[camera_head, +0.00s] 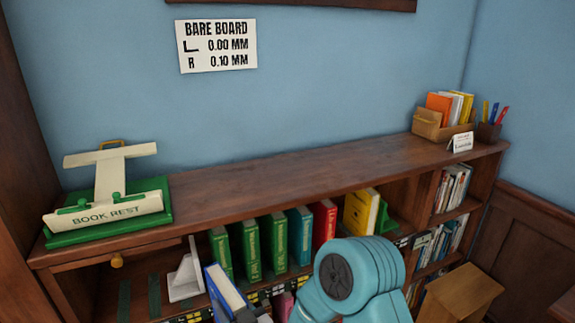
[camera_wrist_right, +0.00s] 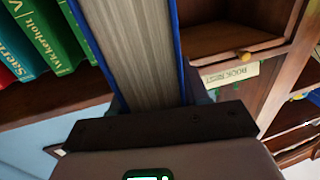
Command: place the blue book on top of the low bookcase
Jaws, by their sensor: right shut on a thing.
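The blue book (camera_head: 222,289) is at the lower middle of the head view, tilted, its white page edges showing. My right gripper (camera_head: 252,315) is shut on it, mostly cut off by the bottom edge. In the right wrist view the blue book (camera_wrist_right: 178,45) stands between the fingers of my right gripper (camera_wrist_right: 155,110). The low bookcase (camera_head: 290,178) has a long, bare wooden top, higher than the book in the picture. I cannot tell whether the book touches the shelf. My left gripper is not in view.
A green book rest (camera_head: 110,212) stands on the top's left end; a box of papers (camera_head: 428,127) and pen cup (camera_head: 488,131) stand at the right. Below are a grey bookend (camera_head: 186,277), green books (camera_head: 250,247), a red book (camera_head: 323,222) and a yellow book (camera_head: 360,210). A wooden stool (camera_head: 462,290) stands lower right.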

